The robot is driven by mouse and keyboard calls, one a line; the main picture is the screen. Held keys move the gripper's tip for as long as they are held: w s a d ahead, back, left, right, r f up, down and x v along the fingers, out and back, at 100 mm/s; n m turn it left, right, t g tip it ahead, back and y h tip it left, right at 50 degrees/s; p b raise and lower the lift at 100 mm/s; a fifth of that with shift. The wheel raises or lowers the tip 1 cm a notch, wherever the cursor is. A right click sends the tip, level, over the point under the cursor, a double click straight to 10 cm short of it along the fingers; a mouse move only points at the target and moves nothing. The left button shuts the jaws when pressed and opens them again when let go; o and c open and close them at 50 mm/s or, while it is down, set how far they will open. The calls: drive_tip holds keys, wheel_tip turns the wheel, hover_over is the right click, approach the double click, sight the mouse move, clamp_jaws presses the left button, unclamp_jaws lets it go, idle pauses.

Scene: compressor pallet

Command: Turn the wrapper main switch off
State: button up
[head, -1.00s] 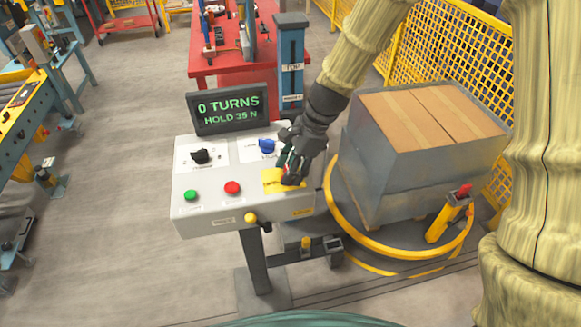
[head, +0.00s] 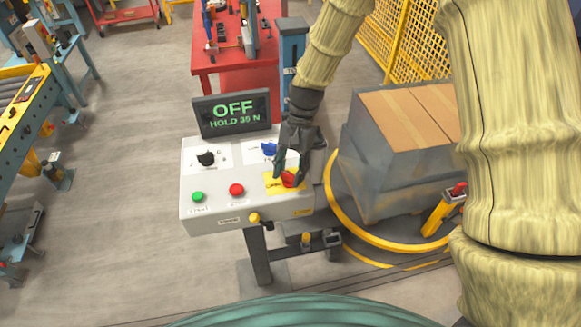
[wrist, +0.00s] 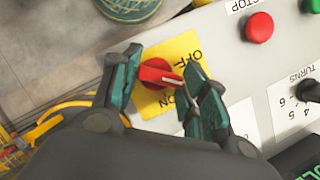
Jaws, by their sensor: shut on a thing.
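The wrapper main switch (head: 288,179) is a red rotary knob on a yellow plate at the right of the grey control panel (head: 212,215). In the wrist view the red knob (wrist: 157,73) sits between my two fingers, its handle pointing right near the OFF and ON labels. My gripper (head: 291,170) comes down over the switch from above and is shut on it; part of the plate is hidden. The panel's display (head: 233,113) reads OFF, HOLD 35 N.
The panel also bears a black knob (head: 206,159), a blue knob (head: 269,149), a green button (head: 198,197) and a red button (head: 237,190). A wrapped pallet load (head: 385,165) stands close at the right.

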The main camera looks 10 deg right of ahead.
drive_tip(key=n, duration=0.2)
drive_tip(key=n+h, duration=0.1)
drive_tip(key=n, duration=0.1)
drive_tip(key=shift+a+n+g+h+p, duration=0.1)
drive_tip(key=shift+n+g+h+p, duration=0.2)
drive_tip(key=shift+g+p, duration=0.1)
drive_tip(key=shift+n+h, duration=0.7)
drive_tip(key=shift+n, duration=0.9)
drive_tip(key=o, duration=1)
drive_tip(key=v, duration=1.2)
